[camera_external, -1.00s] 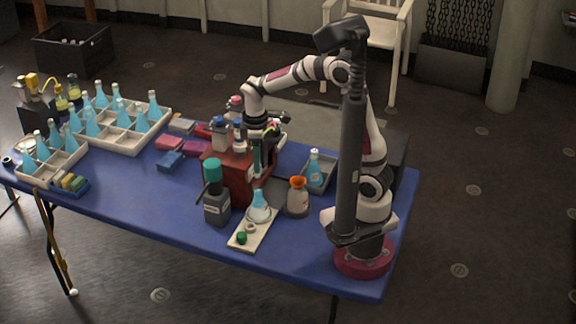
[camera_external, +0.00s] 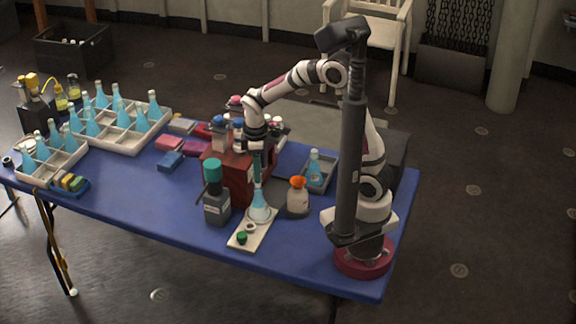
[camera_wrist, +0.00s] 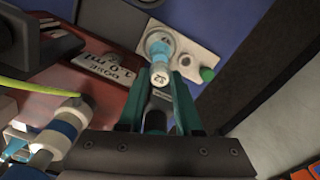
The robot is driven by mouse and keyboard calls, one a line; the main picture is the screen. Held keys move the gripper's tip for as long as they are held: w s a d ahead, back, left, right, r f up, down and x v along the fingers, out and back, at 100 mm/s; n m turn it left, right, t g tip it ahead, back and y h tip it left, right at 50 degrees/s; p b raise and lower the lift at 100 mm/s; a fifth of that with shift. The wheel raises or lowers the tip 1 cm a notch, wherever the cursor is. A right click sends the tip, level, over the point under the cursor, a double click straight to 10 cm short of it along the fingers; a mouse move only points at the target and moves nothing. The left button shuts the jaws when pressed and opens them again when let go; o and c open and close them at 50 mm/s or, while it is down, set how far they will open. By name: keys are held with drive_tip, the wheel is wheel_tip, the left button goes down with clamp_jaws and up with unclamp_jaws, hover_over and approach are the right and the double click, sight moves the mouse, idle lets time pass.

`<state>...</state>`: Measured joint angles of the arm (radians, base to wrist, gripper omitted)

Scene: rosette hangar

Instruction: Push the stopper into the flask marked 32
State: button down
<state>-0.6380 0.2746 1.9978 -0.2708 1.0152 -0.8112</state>
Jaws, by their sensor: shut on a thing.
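The flask marked 32 (camera_external: 259,206) stands upright on a pale board, with light blue liquid in it. The stopper is mostly hidden by the fingers. Whether it touches the flask's mouth cannot be told.
A red-brown box (camera_external: 229,179) stands close to the left of my gripper.

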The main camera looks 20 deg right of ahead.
drive_tip(key=shift+f, duration=0.25)
drive_tip(key=shift+f, duration=0.65)
drive_tip(key=shift+f, duration=0.45)
idle(0.3)
drive_tip(key=shift+c, duration=0.2)
unclamp_jaws()
